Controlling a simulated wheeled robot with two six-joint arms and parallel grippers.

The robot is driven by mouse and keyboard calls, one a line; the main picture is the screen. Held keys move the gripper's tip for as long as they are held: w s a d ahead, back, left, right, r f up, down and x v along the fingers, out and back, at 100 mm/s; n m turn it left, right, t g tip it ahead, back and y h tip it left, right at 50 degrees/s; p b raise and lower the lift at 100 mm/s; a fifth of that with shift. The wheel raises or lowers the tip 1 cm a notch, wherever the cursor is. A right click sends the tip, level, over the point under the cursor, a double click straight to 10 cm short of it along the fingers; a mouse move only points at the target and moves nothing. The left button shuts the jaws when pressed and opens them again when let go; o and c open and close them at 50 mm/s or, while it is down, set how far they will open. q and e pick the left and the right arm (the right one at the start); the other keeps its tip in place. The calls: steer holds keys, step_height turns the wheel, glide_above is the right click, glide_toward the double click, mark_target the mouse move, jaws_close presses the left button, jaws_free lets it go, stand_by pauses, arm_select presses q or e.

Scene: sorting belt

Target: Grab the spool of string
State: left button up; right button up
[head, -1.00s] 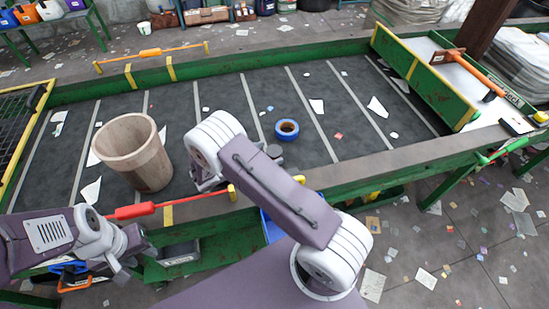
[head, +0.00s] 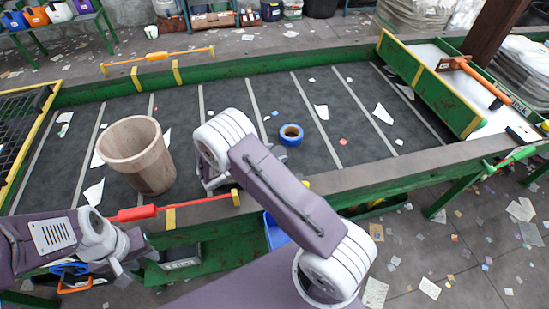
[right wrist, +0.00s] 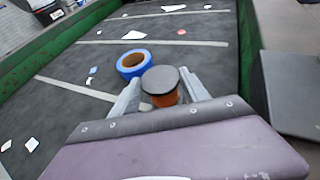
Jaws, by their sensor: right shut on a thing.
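The spool (right wrist: 163,80) has a dark grey round end and an orange body. In the right wrist view it stands between the two fingers of my right gripper (right wrist: 158,97), which is shut on it. In the head view my right gripper (head: 213,181) is over the belt's near side, mostly behind my own arm, and the spool is hard to make out there. My left gripper (head: 122,262) is at the lower left, outside the belt's near edge. Its fingers are too small to tell whether they are open.
A blue tape roll (head: 291,135) lies on the dark belt (head: 240,98), just beyond the spool. A beige bin (head: 137,155) stands on the belt at left. Paper scraps lie around. Green side rails (head: 400,178) border the belt, and a green divider (head: 430,88) stands at right.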

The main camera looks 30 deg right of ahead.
step_height(320, 180, up, 8)
steer(key=shift+r, duration=0.1)
